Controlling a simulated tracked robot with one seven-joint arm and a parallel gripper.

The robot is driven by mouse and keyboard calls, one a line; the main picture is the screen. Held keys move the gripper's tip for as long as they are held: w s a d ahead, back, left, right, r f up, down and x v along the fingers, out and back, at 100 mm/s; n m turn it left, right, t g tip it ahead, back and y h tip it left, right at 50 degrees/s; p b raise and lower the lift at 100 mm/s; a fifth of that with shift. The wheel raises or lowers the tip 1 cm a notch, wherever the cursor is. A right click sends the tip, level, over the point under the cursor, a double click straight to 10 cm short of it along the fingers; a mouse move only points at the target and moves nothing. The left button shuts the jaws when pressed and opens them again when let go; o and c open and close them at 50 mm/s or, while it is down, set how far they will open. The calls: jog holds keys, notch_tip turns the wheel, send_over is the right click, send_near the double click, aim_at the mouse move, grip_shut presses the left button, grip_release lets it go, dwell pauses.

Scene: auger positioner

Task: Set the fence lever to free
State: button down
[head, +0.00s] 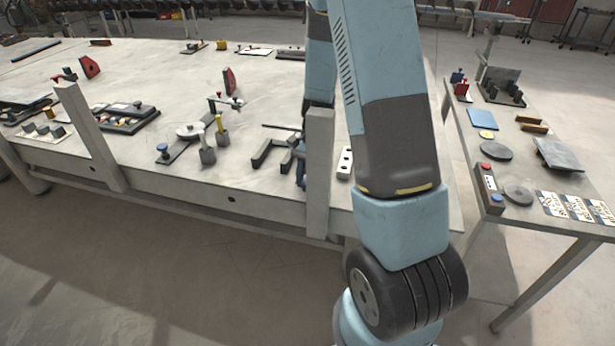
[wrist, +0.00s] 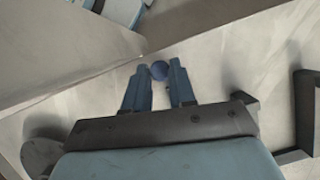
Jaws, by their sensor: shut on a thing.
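In the wrist view, my gripper (wrist: 158,80) has its two blue fingers on either side of a round dark-blue knob (wrist: 159,70) and is shut on it. The knob appears to be the end of the fence lever; its shaft and the lever's setting cannot be seen. A black angled bracket (wrist: 304,110), which looks like part of the fence, stands to the right of the fingers. In the head view, black brackets (head: 270,150) lie on the large bench, left of my arm. There, a grey post and my arm hide most of the gripper and the knob.
Grey upright posts (head: 319,175) rise at the front edge of the large bench (head: 160,75). A long dark plate with a blue knob (head: 163,148) and a grey disc lies to the left. A side table (head: 550,200) with several small items stands right of my arm.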

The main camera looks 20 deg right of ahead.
jog(key=shift+w+a+m+t+y, duration=0.15)
jog(key=shift+a+m+t, duration=0.1)
jog(key=shift+m, duration=0.35)
jog(key=shift+w+a+m+t+y, duration=0.1)
jog(key=shift+a+m+t+y, duration=0.1)
jog(key=shift+m, duration=0.4)
jog(key=c, duration=0.9)
grip_release()
jog(key=shift+c, duration=0.2)
jog(key=shift+w+d+r, duration=0.15)
jog(key=shift+r, duration=0.3)
jog(key=v, duration=1.2)
jog(key=shift+r, duration=0.35)
